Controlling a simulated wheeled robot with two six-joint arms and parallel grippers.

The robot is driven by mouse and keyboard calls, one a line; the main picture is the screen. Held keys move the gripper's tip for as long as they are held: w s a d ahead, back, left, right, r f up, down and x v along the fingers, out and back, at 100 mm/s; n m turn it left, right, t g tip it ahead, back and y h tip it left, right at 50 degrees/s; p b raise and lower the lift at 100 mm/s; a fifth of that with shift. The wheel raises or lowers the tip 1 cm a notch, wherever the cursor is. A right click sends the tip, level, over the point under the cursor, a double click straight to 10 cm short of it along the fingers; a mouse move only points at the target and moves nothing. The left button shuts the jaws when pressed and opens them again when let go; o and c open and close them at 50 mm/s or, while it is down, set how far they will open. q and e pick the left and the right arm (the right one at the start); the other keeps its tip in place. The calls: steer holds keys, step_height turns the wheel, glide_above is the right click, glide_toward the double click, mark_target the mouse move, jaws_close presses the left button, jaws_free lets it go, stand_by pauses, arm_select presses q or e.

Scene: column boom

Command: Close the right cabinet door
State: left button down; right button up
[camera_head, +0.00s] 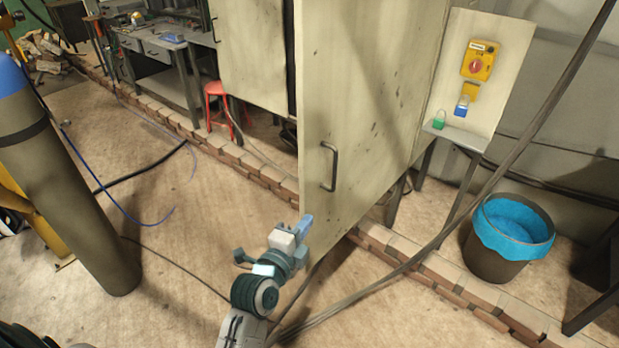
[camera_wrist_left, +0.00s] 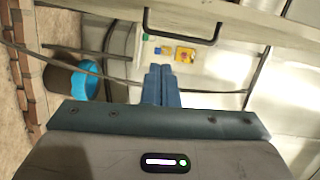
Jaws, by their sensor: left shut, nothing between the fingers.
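The right cabinet door (camera_head: 375,100) is a pale, scuffed panel in the middle of the head view. It stands swung outward, with a dark gap between it and the left door. Its dark bar handle (camera_head: 328,167) is near its left edge; the handle also shows at the top of the left wrist view (camera_wrist_left: 183,36). My left gripper (camera_head: 306,224) is in front of the door's lower part, below the handle. Its blue fingers (camera_wrist_left: 161,84) are together and empty. I cannot tell whether they touch the door. My right gripper is in neither view.
The left cabinet door (camera_head: 250,45) is behind on the left. A gas cylinder (camera_head: 75,190) stands at left, a red stool (camera_head: 215,100) further back. A bin with a blue liner (camera_head: 513,222) stands right. A low brick edging (camera_head: 440,272) and hoses cross the floor.

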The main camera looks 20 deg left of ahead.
mark_target(309, 180)
arm_select(q)
steer(key=shift+m+t, duration=0.3)
steer(key=shift+m, duration=0.1)
steer(key=w+r+p, duration=0.1)
steer(key=w+p, duration=0.1)
steer(key=w, duration=0.1)
steer(key=w+a+r+p, duration=0.1)
steer(key=w+p, duration=0.2)
steer(key=w, duration=0.1)
steer(key=w+a+r+p, duration=0.1)
steer(key=w+r+p, duration=0.1)
steer(key=w+p, duration=0.1)
steer(key=shift+w+a, duration=0.1)
steer(key=shift+w, duration=0.25)
steer(key=shift+a+f, duration=0.15)
steer(key=shift+a, duration=0.15)
steer(key=shift+w, duration=0.1)
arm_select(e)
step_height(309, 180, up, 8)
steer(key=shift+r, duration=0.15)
arm_select(q)
steer(key=shift+d, duration=0.1)
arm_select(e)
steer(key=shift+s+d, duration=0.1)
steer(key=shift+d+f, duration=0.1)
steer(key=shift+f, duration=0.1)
